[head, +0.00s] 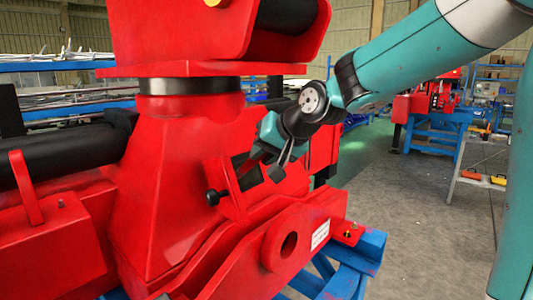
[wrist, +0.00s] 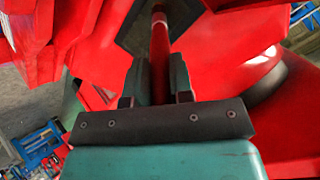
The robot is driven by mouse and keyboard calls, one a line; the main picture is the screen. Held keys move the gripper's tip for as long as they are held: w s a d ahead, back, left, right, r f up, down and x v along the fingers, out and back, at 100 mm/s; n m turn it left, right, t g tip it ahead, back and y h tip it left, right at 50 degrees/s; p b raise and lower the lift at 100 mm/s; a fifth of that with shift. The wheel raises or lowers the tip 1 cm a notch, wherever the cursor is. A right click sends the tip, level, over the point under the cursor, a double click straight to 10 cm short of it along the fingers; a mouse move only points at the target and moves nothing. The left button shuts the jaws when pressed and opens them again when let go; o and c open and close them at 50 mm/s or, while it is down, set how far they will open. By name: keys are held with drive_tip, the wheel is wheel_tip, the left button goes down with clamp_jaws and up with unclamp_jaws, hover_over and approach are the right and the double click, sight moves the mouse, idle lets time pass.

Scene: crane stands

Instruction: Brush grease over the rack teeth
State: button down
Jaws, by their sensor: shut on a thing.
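My gripper (head: 265,163) is at the red crane housing (head: 172,205), in front of a dark opening (head: 246,172) in its side. In the wrist view my gripper (wrist: 157,88) is shut on a slim red handle (wrist: 159,62), which looks like that of the brush. The handle points away from my gripper toward the dark opening (wrist: 182,14). The bristles cannot be made out, and I cannot tell whether they touch anything. The rack teeth cannot be made out in either view.
A black-ended pin (head: 212,198) and a red upright plate stand close to the left of my gripper. A red bracket with a round hole (head: 288,245) lies below. A blue stand (head: 358,262) carries the crane. Open floor (head: 410,215) is to the right.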

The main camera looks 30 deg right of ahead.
drive_tip(key=w+d+p, duration=0.1)
drive_tip(key=w+d, duration=0.2)
drive_tip(key=d, duration=0.7)
drive_tip(key=shift+w+p, duration=0.25)
drive_tip(key=shift+p, duration=0.05)
idle(0.4)
drive_tip(key=shift+s+d+r, duration=0.1)
drive_tip(key=shift+s+d+r+p, duration=0.2)
drive_tip(key=shift+s+d+r, duration=0.15)
drive_tip(key=shift+s, duration=0.5)
drive_tip(key=shift+s+d+r+p, duration=0.15)
drive_tip(key=shift+s+d+r, duration=0.2)
drive_tip(key=shift+s, duration=0.45)
drive_tip(key=shift+s+d+r+p, duration=0.2)
drive_tip(key=shift+s+r, duration=0.2)
drive_tip(key=shift+s, duration=0.45)
drive_tip(key=shift+s+d+r+p, duration=0.2)
drive_tip(key=shift+s+d+r, duration=0.1)
drive_tip(key=shift+s, duration=0.35)
drive_tip(key=shift+s+d+r+p, duration=0.2)
drive_tip(key=shift+s+r, duration=0.1)
drive_tip(key=shift+s, duration=0.35)
